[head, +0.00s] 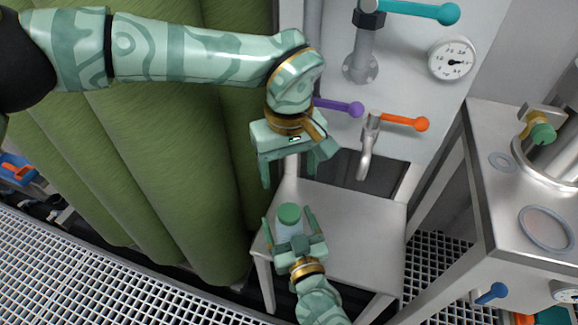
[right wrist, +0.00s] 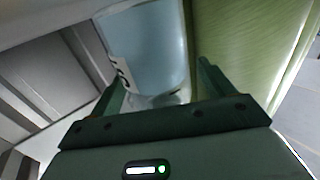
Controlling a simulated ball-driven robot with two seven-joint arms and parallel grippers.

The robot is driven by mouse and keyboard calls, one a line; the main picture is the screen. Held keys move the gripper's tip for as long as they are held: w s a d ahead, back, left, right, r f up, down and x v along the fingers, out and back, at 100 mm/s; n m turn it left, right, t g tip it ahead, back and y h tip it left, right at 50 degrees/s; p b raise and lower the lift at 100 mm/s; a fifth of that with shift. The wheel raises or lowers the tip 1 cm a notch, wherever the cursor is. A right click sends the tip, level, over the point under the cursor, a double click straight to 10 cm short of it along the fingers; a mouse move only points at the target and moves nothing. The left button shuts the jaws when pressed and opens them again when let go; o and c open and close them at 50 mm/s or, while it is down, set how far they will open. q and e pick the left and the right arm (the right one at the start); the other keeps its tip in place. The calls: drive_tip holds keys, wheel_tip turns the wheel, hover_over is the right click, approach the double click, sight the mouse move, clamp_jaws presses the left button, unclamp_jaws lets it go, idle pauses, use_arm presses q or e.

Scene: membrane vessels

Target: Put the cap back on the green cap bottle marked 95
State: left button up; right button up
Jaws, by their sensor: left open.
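The bottle (head: 289,231) stands on a small metal stand, a green cap (head: 289,213) at its top; I cannot tell whether it is fully seated. My right gripper (head: 289,222) is open, with one finger on either side of the bottle and small gaps between. In the right wrist view the pale, translucent bottle (right wrist: 155,50) rises beyond the fingers; part of a dark marking shows at its left edge, but the number is not readable. My left gripper (head: 296,170) is open and empty, pointing down above the bottle.
The stand (head: 350,235) has a clear top right of the bottle. A tap spout (head: 366,155) with an orange lever (head: 405,121) and a purple lever (head: 340,107) are close to my left gripper. Green vertical membrane vessels (head: 170,170) fill the left. A metal bench (head: 510,190) stands right.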

drive_tip(key=shift+s+d+p, duration=0.15)
drive_tip(key=shift+s+p, duration=0.15)
drive_tip(key=shift+s, duration=0.15)
use_arm(q)
wheel_tip(320, 180, up, 8)
drive_tip(key=s+p, duration=0.1)
drive_tip(key=p, duration=0.3)
drive_tip(key=shift+r+t+p, duration=0.15)
drive_tip(key=shift+t+p, duration=0.2)
drive_tip(key=shift+t, duration=0.05)
use_arm(e)
drive_tip(key=v, duration=1.5)
drive_tip(key=shift+s, duration=0.15)
drive_tip(key=shift+d, duration=0.15)
